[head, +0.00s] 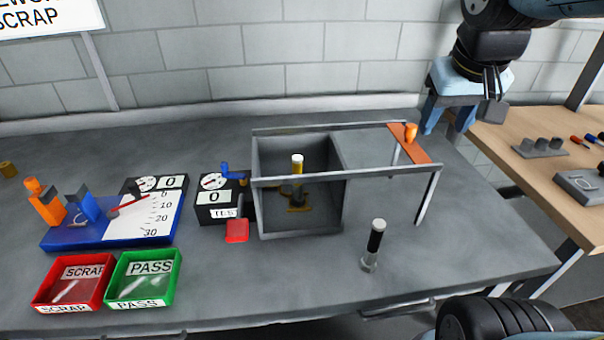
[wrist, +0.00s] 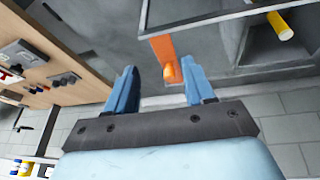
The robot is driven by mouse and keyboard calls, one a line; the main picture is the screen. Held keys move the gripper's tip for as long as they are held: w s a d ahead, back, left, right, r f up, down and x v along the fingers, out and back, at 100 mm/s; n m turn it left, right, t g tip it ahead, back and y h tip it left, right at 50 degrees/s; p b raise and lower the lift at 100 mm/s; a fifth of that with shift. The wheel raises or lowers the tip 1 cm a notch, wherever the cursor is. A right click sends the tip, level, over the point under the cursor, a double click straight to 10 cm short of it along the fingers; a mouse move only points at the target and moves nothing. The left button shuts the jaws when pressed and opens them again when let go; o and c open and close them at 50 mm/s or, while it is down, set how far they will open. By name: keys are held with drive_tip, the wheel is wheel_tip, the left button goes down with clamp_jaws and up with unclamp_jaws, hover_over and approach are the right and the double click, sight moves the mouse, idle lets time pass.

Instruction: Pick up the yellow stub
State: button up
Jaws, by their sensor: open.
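In the head view a short dark-yellow stub (head: 8,170) lies at the far left edge of the table. A taller yellow post with a white top (head: 297,178) stands inside the grey open box; its yellow end shows in the wrist view (wrist: 280,25). I cannot tell which of the two is the task's stub. My gripper (head: 445,128) is open and empty, high at the right, beside the orange plate. In the wrist view the orange knob (wrist: 172,70) appears between the fingertips (wrist: 160,68), apparently beyond them.
The grey box (head: 258,160) has rails reaching right to an orange plate (head: 421,151). A black-and-white post (head: 374,245) stands in front. Gauges, a red bin (head: 45,285) and a green bin (head: 172,285) fill the left. A wooden bench (head: 525,185) is at right.

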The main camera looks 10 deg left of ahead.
drive_tip(key=w+a+f+n+g, duration=0.2)
drive_tip(key=w+a, duration=0.3)
drive_tip(key=a, duration=0.6)
drive_tip(key=n+g, duration=0.2)
drive_tip(key=n, duration=0.1)
hover_over(297, 172)
drive_tip(key=f, duration=0.1)
drive_tip(key=w+f, duration=0.1)
drive_tip(key=shift+d+f, duration=0.15)
drive_tip(key=shift+f, duration=0.25)
drive_tip(key=f, duration=1.3)
drive_tip(key=shift+a+f, duration=0.25)
drive_tip(key=shift+f, duration=0.1)
clamp_jaws()
